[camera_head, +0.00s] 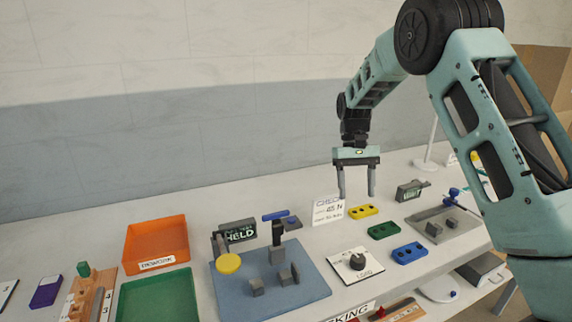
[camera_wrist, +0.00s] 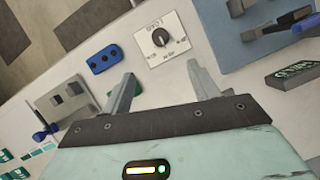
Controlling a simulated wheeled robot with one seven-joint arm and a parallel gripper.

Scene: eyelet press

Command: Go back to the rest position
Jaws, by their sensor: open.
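My gripper (camera_head: 357,182) hangs above the back part of the bench, pointing down, with its two fingers apart and nothing between them. In the wrist view my gripper (camera_wrist: 158,92) also shows its fingers spread and empty. Below and around it stand a white card (camera_head: 328,210) and a yellow block with holes (camera_head: 362,211). The fingers look clear of both in the head view.
A knob panel (camera_head: 356,264), a green block (camera_head: 383,230) and a blue block (camera_head: 408,252) lie at front right. Orange (camera_head: 184,238) and green (camera_head: 190,290) trays stand left.

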